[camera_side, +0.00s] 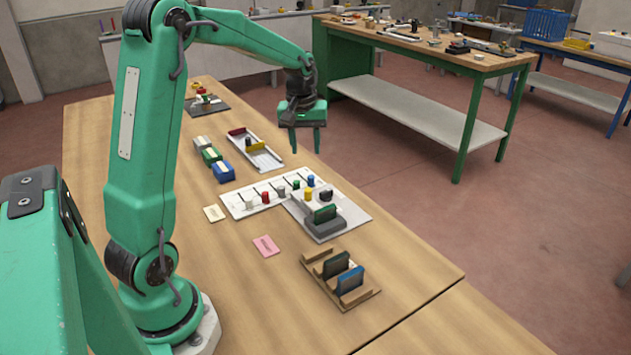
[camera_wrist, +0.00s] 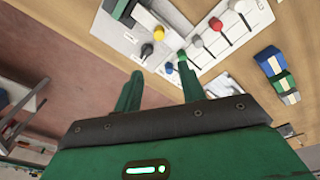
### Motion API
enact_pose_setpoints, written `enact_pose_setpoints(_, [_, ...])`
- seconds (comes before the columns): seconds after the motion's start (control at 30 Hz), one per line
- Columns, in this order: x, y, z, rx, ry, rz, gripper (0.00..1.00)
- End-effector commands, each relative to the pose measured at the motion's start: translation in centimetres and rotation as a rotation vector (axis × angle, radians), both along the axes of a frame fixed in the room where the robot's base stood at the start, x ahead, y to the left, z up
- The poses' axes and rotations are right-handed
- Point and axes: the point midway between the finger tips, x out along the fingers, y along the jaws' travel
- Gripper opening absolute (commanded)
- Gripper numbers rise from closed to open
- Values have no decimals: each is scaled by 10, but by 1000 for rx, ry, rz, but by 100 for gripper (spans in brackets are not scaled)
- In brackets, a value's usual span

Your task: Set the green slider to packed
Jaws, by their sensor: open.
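The green slider (camera_side: 296,186) is a small knob in a row with white, red, grey and blue knobs on a white board (camera_side: 231,208). In the wrist view the green slider (camera_wrist: 181,55) shows just beyond the tip of the right-hand finger. The board's markings are too small to read, so I cannot tell which place is packed. My gripper (camera_side: 305,151) is open and empty, in the air beyond the board in the side view. In the wrist view its fingers (camera_wrist: 160,75) are spread apart, with the blue knob (camera_wrist: 168,68) showing between them.
A second panel beside the row carries a yellow knob (camera_side: 308,194), a black knob (camera_side: 326,195) and a dark green block (camera_side: 325,213) in a grey holder. A wooden rack (camera_side: 358,297) stands nearer. Small boxes (camera_side: 222,171) and a tray (camera_side: 266,160) lie left of my gripper.

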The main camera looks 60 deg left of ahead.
Motion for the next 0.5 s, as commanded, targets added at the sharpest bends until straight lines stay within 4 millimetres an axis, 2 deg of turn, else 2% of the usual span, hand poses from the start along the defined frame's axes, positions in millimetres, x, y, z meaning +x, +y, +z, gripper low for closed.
enact_pose_setpoints(0.03, [4,12,-11,-9,15,35,40])
enact_pose_setpoints(0.23, [13,50,-46,-37,58,161,40])
enact_pose_setpoints(0.4, [16,72,-68,-53,83,232,40])
enact_pose_setpoints(0.5, [17,78,-75,-58,90,255,40])
